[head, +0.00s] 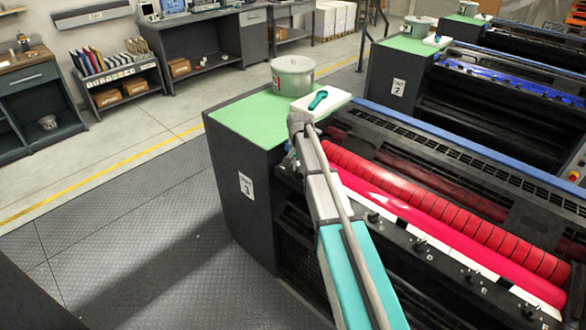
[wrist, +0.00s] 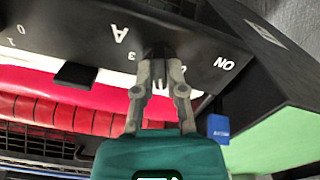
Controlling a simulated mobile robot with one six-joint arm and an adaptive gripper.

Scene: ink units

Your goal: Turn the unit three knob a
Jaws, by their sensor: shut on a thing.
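The near press unit, with red ink rollers, carries a white label (head: 246,185) that appears to read 3. In the wrist view, a dark panel (wrist: 95,40) bears a white letter A and small scale digits. Below the letter is black knob A (wrist: 157,50), partly covered by the fingers. My gripper (wrist: 159,80) is shut on this knob, one finger on each side. In the head view my arm reaches to the unit's near left end and hides the knob; the fingers cannot be made out there.
A black knob or tab (wrist: 75,75) sits further left along the panel. A pot (head: 292,76) and a teal tool (head: 318,99) on a white pad lie on the green top (head: 250,122). Unit 2 (head: 398,87) stands behind. The floor to the left is clear.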

